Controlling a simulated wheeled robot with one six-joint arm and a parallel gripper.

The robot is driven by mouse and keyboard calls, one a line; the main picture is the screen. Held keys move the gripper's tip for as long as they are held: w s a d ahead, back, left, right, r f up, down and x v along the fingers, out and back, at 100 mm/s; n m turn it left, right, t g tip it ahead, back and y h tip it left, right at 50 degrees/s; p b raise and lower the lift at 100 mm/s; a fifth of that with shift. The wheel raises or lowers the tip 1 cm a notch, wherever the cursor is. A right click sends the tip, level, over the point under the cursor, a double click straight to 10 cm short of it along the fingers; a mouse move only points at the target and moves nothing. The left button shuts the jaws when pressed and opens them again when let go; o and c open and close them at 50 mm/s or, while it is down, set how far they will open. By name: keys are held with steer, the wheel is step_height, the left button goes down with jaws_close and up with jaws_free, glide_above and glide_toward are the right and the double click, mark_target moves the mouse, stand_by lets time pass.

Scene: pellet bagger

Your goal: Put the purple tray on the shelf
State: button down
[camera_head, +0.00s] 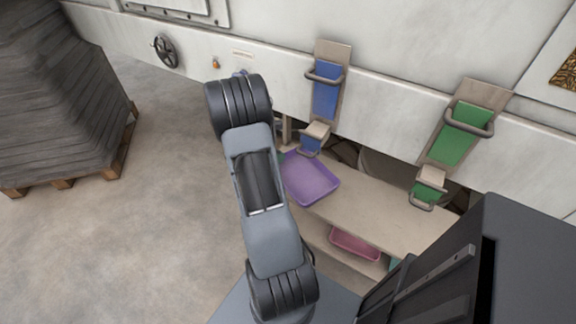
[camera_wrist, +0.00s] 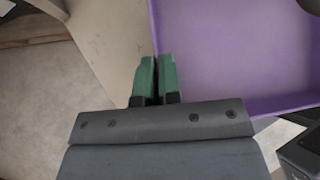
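The purple tray (camera_head: 311,179) is level at the left end of the upper board of the wooden shelf (camera_head: 375,210). I cannot tell whether it rests on the board or hangs just above it. In the wrist view the tray (camera_wrist: 235,60) fills the upper right. My gripper (camera_wrist: 157,80) has green fingertips close together at the tray's left wall, with the wall running in between them. In the head view my arm hides most of the gripper. The shelf's beige board (camera_wrist: 112,35) shows left of the tray in the wrist view.
A pink tray (camera_head: 354,243) lies on the lower level. Blue (camera_head: 326,92) and green (camera_head: 459,135) chutes hang on the machine wall above. A dark cabinet (camera_head: 510,250) stands at the right. Stacked grey bags on a pallet (camera_head: 65,178) stand left; floor between is clear.

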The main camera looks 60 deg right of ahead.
steer(key=d+f, duration=0.3)
steer(key=f, duration=0.1)
steer(key=d+f, duration=0.2)
steer(key=shift+w+d+b, duration=0.3)
steer(key=shift+d+b, duration=0.05)
steer(key=shift+b, duration=0.05)
steer(key=shift+d+f, duration=0.25)
steer(key=shift+f, duration=1.55)
steer(key=shift+f+b, duration=0.15)
steer(key=shift+b, duration=0.2)
steer(key=c, duration=1.3)
jaws_free()
